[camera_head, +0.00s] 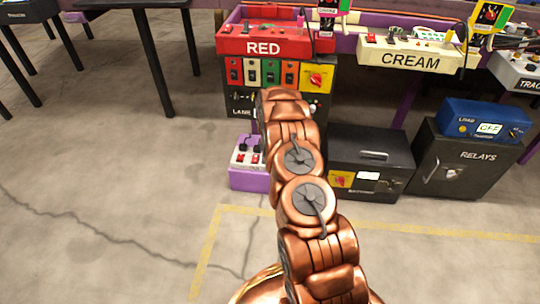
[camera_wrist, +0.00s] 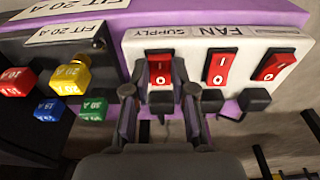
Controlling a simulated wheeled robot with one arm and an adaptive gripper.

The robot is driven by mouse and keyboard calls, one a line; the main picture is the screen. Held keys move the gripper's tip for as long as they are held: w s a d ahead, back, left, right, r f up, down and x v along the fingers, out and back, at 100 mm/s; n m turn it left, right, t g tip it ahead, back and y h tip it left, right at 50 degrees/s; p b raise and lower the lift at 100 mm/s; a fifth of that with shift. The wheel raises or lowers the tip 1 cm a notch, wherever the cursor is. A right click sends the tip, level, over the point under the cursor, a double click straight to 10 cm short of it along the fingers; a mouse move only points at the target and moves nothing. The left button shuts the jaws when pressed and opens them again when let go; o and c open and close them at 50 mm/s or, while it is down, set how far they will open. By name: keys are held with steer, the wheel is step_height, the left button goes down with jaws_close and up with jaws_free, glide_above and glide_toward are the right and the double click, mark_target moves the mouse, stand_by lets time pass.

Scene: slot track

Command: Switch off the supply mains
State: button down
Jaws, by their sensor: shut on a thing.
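The switch panel (camera_wrist: 290,38) is white on a purple base, with upside-down SUPPLY and FAN labels in the wrist view. It carries three red rocker switches. The supply switch (camera_wrist: 160,68) is the leftmost, by the SUPPLY label, with its 0 visible. My gripper (camera_wrist: 160,90) has a finger on each side of it and is shut there; the exact contact is hard to see. A dark block lies just below that switch, between the fingers. In the head view the panel (camera_head: 235,156) is on the floor, and my arm hides my gripper.
The other red switches (camera_wrist: 220,67) are to the right in the wrist view. A black fuse box with coloured fuses (camera_wrist: 75,75) is at left. The RED bench (camera_head: 230,44) stands behind; a black case (camera_head: 375,150) and RELAYS box (camera_head: 485,155) stand right. Open floor lies left.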

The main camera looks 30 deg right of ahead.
steer(key=shift+w+r, duration=0.15)
steer(key=shift+w, duration=0.1)
steer(key=shift+s+p, duration=0.1)
steer(key=shift+p, duration=0.2)
steer(key=c, duration=1)
jaws_free()
steer(key=shift+s, duration=0.1)
steer(key=shift+o, duration=0.2)
step_height(320, 180, up, 12)
steer(key=shift+s+a, duration=0.2)
steer(key=shift+s, duration=0.1)
steer(key=shift+s, duration=0.1)
